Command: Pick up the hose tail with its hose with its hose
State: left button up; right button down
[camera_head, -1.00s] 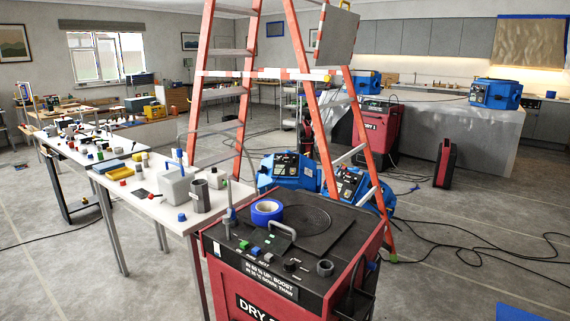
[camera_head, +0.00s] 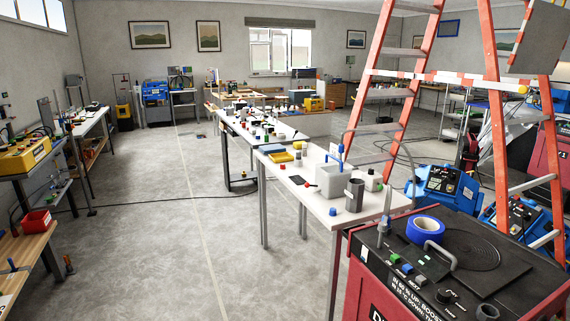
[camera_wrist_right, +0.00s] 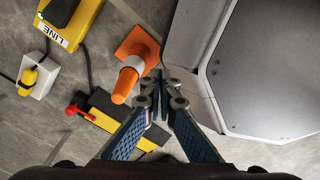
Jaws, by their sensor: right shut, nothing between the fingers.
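I cannot pick out the hose tail or its hose with certainty in either view. On the white table (camera_head: 286,176) in the head view, a white container (camera_head: 336,182) has a blue upright piece (camera_head: 340,158) by it, and a thin grey curved line rises behind. I cannot tell whether these belong to the hose. In the right wrist view my right gripper (camera_wrist_right: 163,88) is shut and empty, pointing at the floor area. Its fingertips are beside an orange cone with a white band (camera_wrist_right: 134,64). My left gripper is not in view.
A red and black dryer (camera_head: 450,262) with a blue tape roll (camera_head: 425,229) stands at front right. An orange ladder (camera_head: 495,130) stands behind. Open grey floor lies left of the tables. The wrist view shows a yellow box (camera_wrist_right: 68,22) and a grey panel (camera_wrist_right: 265,70).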

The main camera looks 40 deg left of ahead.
aim_at(341, 145)
jog(key=u, duration=0.9)
jog(key=i+j+z, duration=0.25)
jog(key=i+j, duration=0.25)
jog(key=i, duration=0.1)
